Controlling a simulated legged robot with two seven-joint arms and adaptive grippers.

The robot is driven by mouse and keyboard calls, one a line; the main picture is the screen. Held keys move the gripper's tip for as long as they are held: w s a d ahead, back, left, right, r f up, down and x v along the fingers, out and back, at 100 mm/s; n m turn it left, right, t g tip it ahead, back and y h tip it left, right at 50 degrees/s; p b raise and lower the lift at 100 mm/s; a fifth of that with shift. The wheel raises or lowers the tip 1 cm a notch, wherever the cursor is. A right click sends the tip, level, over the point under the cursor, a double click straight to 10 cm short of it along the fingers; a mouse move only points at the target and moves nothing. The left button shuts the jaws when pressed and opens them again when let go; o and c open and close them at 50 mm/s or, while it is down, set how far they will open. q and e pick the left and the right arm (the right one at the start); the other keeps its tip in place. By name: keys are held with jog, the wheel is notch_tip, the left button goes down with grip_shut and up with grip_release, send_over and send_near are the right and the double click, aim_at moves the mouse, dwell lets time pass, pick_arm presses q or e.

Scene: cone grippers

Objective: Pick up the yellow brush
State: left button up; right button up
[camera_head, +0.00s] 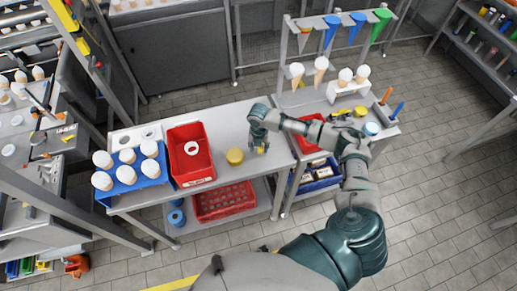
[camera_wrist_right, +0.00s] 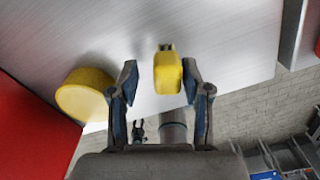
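The yellow brush (camera_wrist_right: 167,75) appears in the right wrist view as a small yellow block with a dark end, between my right gripper's fingertips and nearer the right one. In the head view a small yellow part of it (camera_head: 260,151) shows just below the right gripper (camera_head: 259,143). My right gripper (camera_wrist_right: 158,78) is open, its two fingers spread over the grey table (camera_head: 223,118); a gap shows left of the brush. I cannot tell whether the right finger touches it. My left gripper is not clearly in view.
A round yellow object (camera_head: 235,156) stands just left of the right gripper. Left of it are a red bin (camera_head: 190,137) with a white ring and a blue tray (camera_head: 133,176) of white-topped cones. A rack with coloured cones (camera_head: 333,29) stands at the back right.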

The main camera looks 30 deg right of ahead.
jog(key=shift+d, duration=0.35)
grip_shut()
jog(key=shift+d+f, duration=0.15)
jog(key=shift+d, duration=0.2)
jog(key=shift+s, duration=0.1)
jog(key=shift+a+r, duration=0.25)
jog(key=shift+r, duration=0.25)
jog(key=r, duration=0.1)
jog(key=a+r, duration=0.1)
jog(key=shift+s+r+b, duration=0.1)
jog(key=shift+r+b, duration=0.25)
pick_arm(q)
jog(key=shift+d+f+b, duration=0.6)
jog(key=shift+d+f, duration=0.1)
jog(key=shift+f, duration=0.15)
pick_arm(e)
jog(key=s+a+r, duration=0.1)
jog(key=s+a, duration=0.7)
jog(key=a, duration=0.5)
jog(key=shift+r, duration=0.25)
jog(key=shift+d, duration=0.1)
